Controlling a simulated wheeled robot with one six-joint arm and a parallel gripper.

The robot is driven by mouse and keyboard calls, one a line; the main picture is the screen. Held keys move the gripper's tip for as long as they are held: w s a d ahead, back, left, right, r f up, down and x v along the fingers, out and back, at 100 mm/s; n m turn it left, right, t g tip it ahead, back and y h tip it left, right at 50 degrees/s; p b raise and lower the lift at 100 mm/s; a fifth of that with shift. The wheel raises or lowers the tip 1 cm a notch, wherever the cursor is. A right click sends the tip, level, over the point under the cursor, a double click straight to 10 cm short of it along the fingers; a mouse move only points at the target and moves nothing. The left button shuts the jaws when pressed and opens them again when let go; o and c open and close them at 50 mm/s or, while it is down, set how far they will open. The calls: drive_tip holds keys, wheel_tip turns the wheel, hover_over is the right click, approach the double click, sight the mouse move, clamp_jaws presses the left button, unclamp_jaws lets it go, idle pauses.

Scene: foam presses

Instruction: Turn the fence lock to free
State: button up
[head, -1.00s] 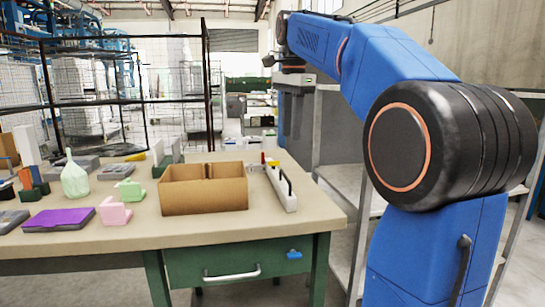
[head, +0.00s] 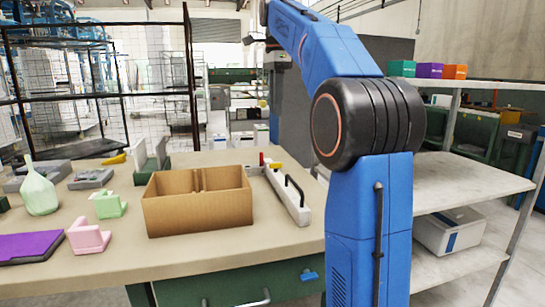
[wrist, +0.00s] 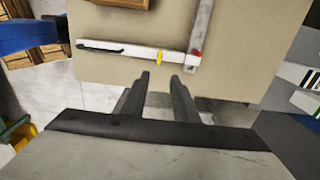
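The fence is a white bar (head: 291,206) with a black handle, lying on the bench to the right of the cardboard box. It also shows in the wrist view (wrist: 140,51). A small yellow part (wrist: 159,57) sits on the bar, and a red part (wrist: 196,54) sits at its right end, beside a grey rail (wrist: 204,25). I cannot tell for certain which is the lock or how it is turned. My gripper (wrist: 161,77) is open and empty, its fingers apart and pointing towards the bar, short of the yellow part. It is outside the head view.
An open cardboard box (head: 198,213) stands left of the bar. Pink (head: 88,237) and green (head: 110,205) blocks and a purple-topped case (head: 30,247) lie further left. A shelf rack (head: 470,187) stands right of the bench. Bench top around the bar looks clear.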

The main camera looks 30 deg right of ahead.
sight(276, 167)
wheel_tip(276, 167, down, 17)
drive_tip(key=shift+r, duration=0.1)
idle(0.5)
clamp_jaws()
